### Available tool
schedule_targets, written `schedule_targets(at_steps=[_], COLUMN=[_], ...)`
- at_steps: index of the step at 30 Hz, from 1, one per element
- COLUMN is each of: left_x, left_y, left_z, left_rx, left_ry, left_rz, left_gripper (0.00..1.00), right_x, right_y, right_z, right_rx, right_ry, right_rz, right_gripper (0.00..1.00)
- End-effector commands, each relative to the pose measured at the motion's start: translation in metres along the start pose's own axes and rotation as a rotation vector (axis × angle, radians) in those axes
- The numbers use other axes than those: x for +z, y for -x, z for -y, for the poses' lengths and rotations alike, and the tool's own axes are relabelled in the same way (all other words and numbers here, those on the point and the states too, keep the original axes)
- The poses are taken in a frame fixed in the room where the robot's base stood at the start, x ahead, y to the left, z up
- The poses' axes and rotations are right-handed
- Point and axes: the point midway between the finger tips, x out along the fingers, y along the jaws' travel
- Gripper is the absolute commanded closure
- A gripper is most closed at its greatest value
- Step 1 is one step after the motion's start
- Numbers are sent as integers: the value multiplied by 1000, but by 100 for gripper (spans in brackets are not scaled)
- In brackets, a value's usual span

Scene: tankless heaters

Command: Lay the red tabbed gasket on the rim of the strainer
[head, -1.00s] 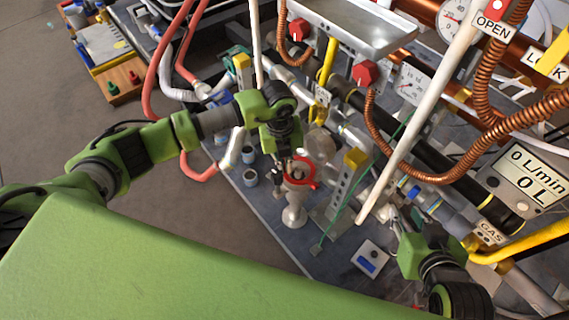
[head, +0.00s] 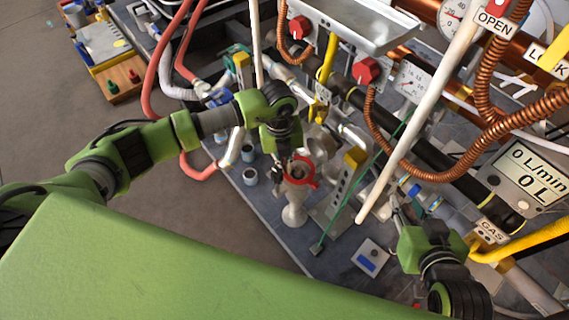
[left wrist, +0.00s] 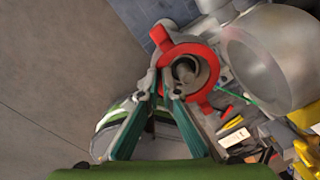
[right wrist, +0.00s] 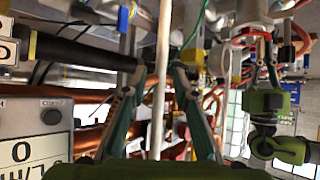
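The red tabbed gasket (head: 312,172) is a flat ring over the top of the grey metal strainer (head: 294,213) in the head view. In the left wrist view the gasket (left wrist: 207,96) surrounds the strainer's round opening (left wrist: 186,70). I cannot tell whether it touches the rim all round. My left gripper (head: 284,162) points down at the gasket's left side. Its fingertips (left wrist: 160,76) are close together on the ring's near-left edge, pinching it. My right gripper (head: 399,212) is away to the right; in the right wrist view its fingers (right wrist: 158,78) are apart with nothing clearly held.
A yellow-topped perforated bracket (head: 346,180) stands just right of the strainer. Small cups (head: 249,177) stand to the left. A white pole (head: 420,115) slants down between the arms. Pipes and copper coils (head: 440,178) crowd the back and right.

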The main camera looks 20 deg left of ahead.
Motion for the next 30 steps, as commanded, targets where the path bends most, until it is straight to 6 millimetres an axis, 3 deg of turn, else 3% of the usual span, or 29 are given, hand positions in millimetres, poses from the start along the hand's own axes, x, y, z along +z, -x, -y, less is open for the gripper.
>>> schedule_targets(at_steps=[20, 30], left_x=[0, 0], left_y=[0, 0], left_z=[0, 0], left_rx=[0, 0], left_ry=[0, 0], left_rz=[0, 0], left_gripper=[100, 100], right_x=[16, 15], right_y=[3, 3], right_z=[-2, -2], right_rx=[5, 5], right_ry=[-1, -1], right_rz=[71, 67], right_gripper=[73, 73])
